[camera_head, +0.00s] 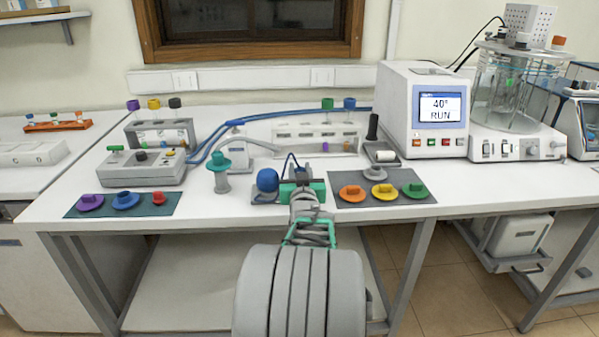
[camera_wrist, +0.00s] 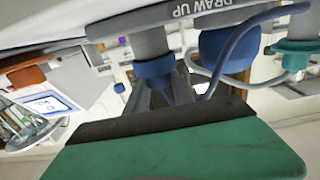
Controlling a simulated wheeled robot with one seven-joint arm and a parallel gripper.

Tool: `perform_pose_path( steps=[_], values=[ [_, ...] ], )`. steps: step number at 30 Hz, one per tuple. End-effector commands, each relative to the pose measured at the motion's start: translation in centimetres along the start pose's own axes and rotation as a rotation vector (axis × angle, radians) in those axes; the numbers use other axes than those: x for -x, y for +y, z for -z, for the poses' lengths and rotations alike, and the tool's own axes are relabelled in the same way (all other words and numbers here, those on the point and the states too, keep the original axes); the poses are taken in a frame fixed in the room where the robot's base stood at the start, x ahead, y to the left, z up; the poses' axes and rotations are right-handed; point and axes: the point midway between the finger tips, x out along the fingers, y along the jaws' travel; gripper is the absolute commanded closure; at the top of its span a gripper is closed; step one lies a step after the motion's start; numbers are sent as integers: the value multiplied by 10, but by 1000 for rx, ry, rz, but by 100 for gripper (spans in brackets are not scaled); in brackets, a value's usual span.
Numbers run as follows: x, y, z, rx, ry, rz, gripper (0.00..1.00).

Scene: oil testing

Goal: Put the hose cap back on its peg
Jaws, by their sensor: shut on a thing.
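My gripper (camera_head: 302,188) is over the front middle of the bench, just right of a blue bulb (camera_head: 267,180). The cap lines up with a grey post (camera_wrist: 150,40), which looks like the peg. I cannot tell whether it is fully seated. A dark blue hose (camera_wrist: 235,50) loops past the bulb, which shows beside it in the wrist view (camera_wrist: 225,52). In the head view my gripper hides most of the cap and post.
A teal-topped grey post (camera_head: 220,162) stands left of the bulb. A dark mat (camera_head: 340,202) with coloured caps lies close on the right, another mat (camera_head: 75,212) on the left. A white rack (camera_head: 285,135) stands behind. Bare bench shows between the left mat and the bulb.

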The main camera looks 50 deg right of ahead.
Motion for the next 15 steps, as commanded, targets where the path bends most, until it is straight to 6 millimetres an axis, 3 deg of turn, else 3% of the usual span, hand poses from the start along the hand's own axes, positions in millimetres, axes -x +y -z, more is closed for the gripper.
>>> perform_pose_path(
  steps=[15],
  values=[
    [0,0,-9,0,0,0,100]
  ],
)
